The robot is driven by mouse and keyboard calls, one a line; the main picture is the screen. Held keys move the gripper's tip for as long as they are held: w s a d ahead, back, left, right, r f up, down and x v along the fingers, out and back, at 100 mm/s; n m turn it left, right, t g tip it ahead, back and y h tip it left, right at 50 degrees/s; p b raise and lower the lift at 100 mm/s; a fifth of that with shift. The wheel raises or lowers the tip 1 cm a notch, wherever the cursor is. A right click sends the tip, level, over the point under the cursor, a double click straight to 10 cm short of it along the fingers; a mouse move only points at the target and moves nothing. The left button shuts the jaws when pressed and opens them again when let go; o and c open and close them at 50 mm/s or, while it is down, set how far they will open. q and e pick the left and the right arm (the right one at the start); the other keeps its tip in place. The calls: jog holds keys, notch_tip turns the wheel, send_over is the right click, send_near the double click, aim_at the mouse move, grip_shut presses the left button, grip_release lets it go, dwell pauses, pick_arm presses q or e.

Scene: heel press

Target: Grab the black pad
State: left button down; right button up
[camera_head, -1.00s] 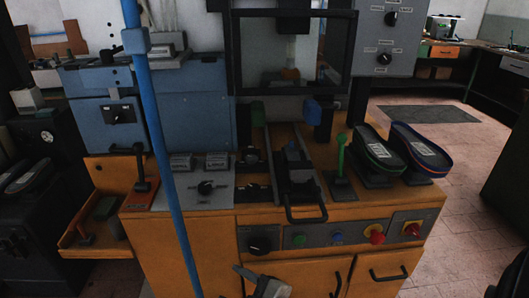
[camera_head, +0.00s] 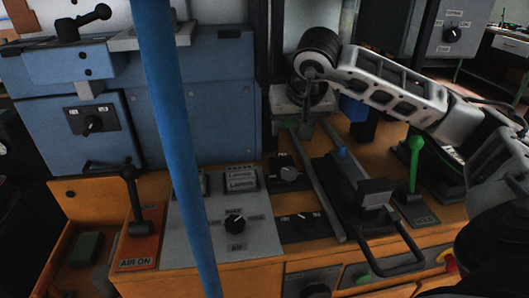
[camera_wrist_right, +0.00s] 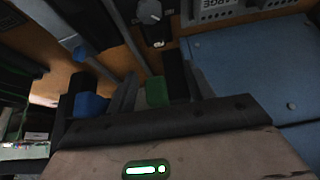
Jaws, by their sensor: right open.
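A black, sole-shaped pad with a green edge (camera_head: 441,172) stands at the right of the orange bench in the head view, largely hidden by my right arm. A dark block (camera_head: 376,191) sits on the slide with the looped handle in front of the press. I cannot tell which of these is the named black pad. My right gripper (camera_head: 301,112) is over the back of the slide rails, its fingers hardly visible there. In the right wrist view my gripper (camera_wrist_right: 125,85) is open, with nothing seen held. My left gripper is not in view.
A blue pole (camera_head: 178,140) stands upright in front of the bench. A green-knobbed lever (camera_head: 413,160) rises right of the slide. A blue press part (camera_wrist_right: 90,105) shows close in the wrist view.

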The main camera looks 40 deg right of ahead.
send_near(283, 155)
jog(key=x, duration=0.3)
jog(key=shift+s+f, duration=0.2)
jog(key=shift+p+x, duration=0.3)
jog(key=shift+x, duration=0.6)
jog(key=x, duration=0.3)
jog(key=shift+w+f+p, duration=0.2)
jog(key=shift+w+p, duration=0.15)
jog(key=shift+w+d+f, duration=0.1)
jog(key=shift+w+f, duration=0.1)
jog(key=shift+f, duration=0.15)
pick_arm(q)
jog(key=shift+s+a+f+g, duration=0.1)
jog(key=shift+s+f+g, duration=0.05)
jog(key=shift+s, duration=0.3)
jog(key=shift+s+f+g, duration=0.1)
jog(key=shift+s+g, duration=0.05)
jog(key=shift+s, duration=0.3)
pick_arm(e)
jog(key=c, duration=1.1)
